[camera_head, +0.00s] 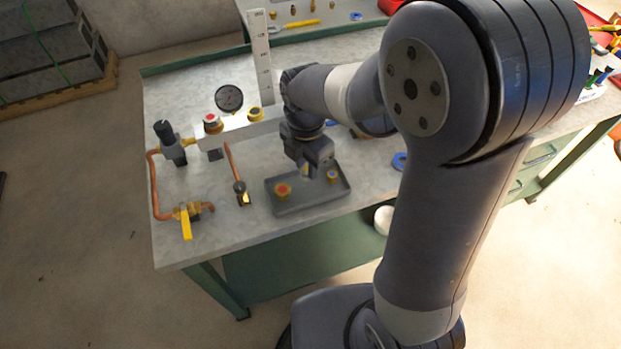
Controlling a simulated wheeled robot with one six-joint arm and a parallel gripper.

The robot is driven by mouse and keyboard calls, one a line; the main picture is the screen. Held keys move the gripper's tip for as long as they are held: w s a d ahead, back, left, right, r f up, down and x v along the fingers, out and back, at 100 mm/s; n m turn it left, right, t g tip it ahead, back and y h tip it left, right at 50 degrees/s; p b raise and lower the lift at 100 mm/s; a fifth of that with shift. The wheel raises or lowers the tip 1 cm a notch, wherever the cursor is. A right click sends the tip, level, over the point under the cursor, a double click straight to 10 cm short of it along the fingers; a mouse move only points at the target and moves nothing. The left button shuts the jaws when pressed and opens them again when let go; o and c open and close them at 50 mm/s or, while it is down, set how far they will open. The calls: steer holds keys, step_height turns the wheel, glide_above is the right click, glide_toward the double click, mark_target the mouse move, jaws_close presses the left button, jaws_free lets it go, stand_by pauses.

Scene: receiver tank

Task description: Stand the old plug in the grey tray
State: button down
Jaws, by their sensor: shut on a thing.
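The grey tray (309,208) lies flat near the front edge of the bench. A brass fitting with a red top (283,189) stands in its left part, and a smaller brass fitting (332,176) stands near its right end. My gripper (307,171) points down over the back middle of the tray. It is shut on a small, pale yellowish piece, which looks like the old plug (305,170). The fingers hide most of this piece, and I cannot tell whether it touches the tray floor.
A light manifold block (240,131) with a gauge (229,97), red-topped and brass fittings stands behind left. Copper pipe (155,185) and a yellow-handled valve (187,222) are at left. A tall white scale (260,55) rises behind. A blue ring (400,161) lies to the right.

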steer(key=shift+f, duration=2.4)
steer(key=shift+f, duration=0.15)
steer(key=c, duration=1.1)
jaws_free()
steer(key=shift+c, duration=0.2)
step_height(320, 180, up, 12)
steer(key=shift+r, duration=0.2)
